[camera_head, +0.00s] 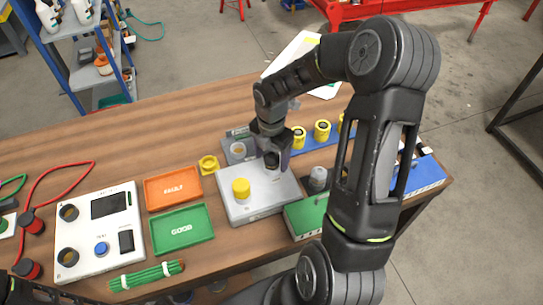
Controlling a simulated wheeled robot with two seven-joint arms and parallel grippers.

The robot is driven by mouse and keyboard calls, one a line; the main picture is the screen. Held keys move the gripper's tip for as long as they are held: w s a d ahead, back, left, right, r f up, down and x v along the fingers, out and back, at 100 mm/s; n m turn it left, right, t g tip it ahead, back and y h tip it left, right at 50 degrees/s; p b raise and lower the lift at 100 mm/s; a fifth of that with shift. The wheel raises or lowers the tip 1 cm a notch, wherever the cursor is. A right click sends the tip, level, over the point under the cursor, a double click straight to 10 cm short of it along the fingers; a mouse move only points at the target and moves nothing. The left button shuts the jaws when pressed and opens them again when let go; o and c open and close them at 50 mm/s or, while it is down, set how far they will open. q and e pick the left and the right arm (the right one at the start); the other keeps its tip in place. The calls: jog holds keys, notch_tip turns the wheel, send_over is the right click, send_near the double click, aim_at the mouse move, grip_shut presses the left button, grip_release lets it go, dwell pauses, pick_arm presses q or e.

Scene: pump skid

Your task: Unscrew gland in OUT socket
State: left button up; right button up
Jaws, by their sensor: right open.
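A light grey box (250,207) stands on the wooden table, with a yellow cylindrical cap (241,186) upright on its top, left of centre. My right gripper (272,160) is open and points down over the back right part of this box. Its fingers hide what lies directly under them, so I cannot tell whether a gland sits there or whether they touch anything. The OUT marking cannot be read at this size.
An orange tray (173,204) and a green tray (183,247) lie left of the box. A yellow ring (208,164) lies behind them. Yellow parts (322,130) stand on a blue rack at the back. A green box (303,218) is close on the right.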

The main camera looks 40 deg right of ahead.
dwell(0.3)
jog(key=m+b, duration=0.1)
jog(key=m, duration=0.2)
jog(key=shift+f+b, duration=0.15)
jog(key=shift+b, duration=0.15)
jog(key=shift+m, duration=0.8)
jog(key=shift+m+b, duration=0.55)
jog(key=shift+m, duration=0.25)
jog(key=shift+m+b, duration=0.3)
jog(key=shift+m, duration=1.2)
